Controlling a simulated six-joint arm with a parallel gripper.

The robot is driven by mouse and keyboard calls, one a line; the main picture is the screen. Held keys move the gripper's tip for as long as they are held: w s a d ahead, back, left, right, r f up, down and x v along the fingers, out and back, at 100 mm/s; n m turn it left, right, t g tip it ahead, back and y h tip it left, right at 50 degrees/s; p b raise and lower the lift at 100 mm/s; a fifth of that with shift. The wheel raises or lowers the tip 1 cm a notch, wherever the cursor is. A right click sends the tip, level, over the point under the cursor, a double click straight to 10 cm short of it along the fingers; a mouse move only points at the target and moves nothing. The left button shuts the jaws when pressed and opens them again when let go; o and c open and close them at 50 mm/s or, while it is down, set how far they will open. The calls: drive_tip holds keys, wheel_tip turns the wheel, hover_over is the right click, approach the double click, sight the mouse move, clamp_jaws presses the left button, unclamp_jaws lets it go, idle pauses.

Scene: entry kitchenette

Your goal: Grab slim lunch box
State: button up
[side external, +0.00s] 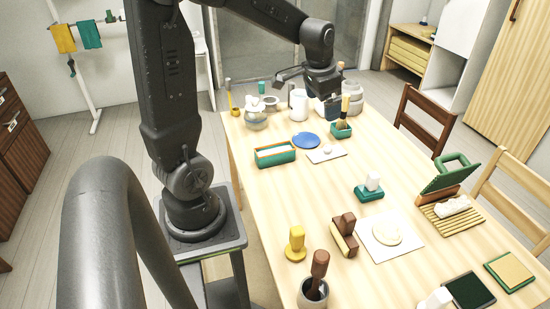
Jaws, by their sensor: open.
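No thing in the side external view is plainly a slim lunch box. The likeliest is a low, narrow green box (275,155) with an orange-brown rim and pale contents or top, on the table left of centre. My gripper (328,110) is at the far part of the table, pointing down, up and to the right of that box and apart from it. The gripper is open; its fingers are small and dark here, and I cannot make out the gap. It is close to a green pot with a brush (342,130).
A blue plate (306,140) and a white board (326,155) lie between box and gripper. Jars and a white cup (298,104) crowd the far end. Nearer stand a green holder (369,193), a yellow stamp (296,243) and wooden blocks (344,235). The table's middle is mostly clear.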

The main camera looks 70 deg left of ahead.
drive_tip(key=s+a+f+g+h, duration=0.1)
drive_tip(key=s+a+f, duration=0.1)
drive_tip(key=a+f, duration=0.9)
drive_tip(key=s+a+f+g, duration=0.1)
drive_tip(key=s+a+f, duration=0.1)
drive_tip(key=a+f, duration=0.9)
drive_tip(key=f, duration=0.2)
drive_tip(key=a+f, duration=0.1)
drive_tip(key=f, duration=0.3)
drive_tip(key=shift+s+a, duration=0.1)
drive_tip(key=shift+a, duration=0.25)
drive_tip(key=shift+s+f, duration=0.15)
drive_tip(key=shift+f, duration=2.75)
drive_tip(key=shift+c, duration=0.2)
